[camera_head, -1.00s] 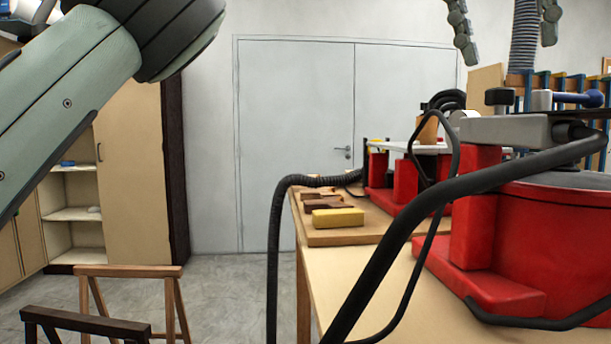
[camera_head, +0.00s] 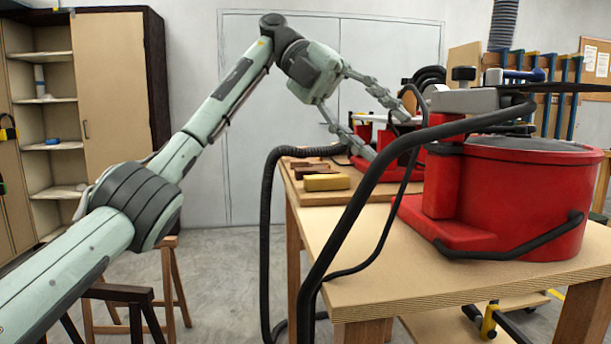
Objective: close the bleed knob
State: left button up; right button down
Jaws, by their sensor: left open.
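The red vessel (camera_head: 515,205) with a grey metal head (camera_head: 465,101) stands on the right of the table. On top of the head are a black knob (camera_head: 464,74), a grey knob (camera_head: 493,77) and a blue-handled lever (camera_head: 525,75). I cannot tell which of these, if any, is the bleed knob. My left gripper (camera_head: 384,128) is open, its two fingers spread. It is left of the head and appears near a smaller red machine (camera_head: 362,135) at the back. I cannot tell whether it touches anything. My right gripper is out of view.
A black hose (camera_head: 355,205) loops in front of the vessel, and a ribbed hose (camera_head: 268,220) hangs off the table's left side. A yellow block (camera_head: 327,182) lies on a board. The table front (camera_head: 390,270) is clear. Trestles (camera_head: 125,295) stand at lower left.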

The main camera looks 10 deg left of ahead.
pick_arm(q)
jog(key=w+a+f+n+t+h, duration=0.1)
jog(key=w+a+f+n+h, duration=0.1)
jog(key=a, duration=0.4)
jog(key=w+a+f+n+t+h, duration=0.1)
jog(key=w+a+f+n+h, duration=0.1)
jog(key=w+a+f+h, duration=0.3)
jog(key=shift+a+f, duration=0.35)
jog(key=shift+f, duration=0.6)
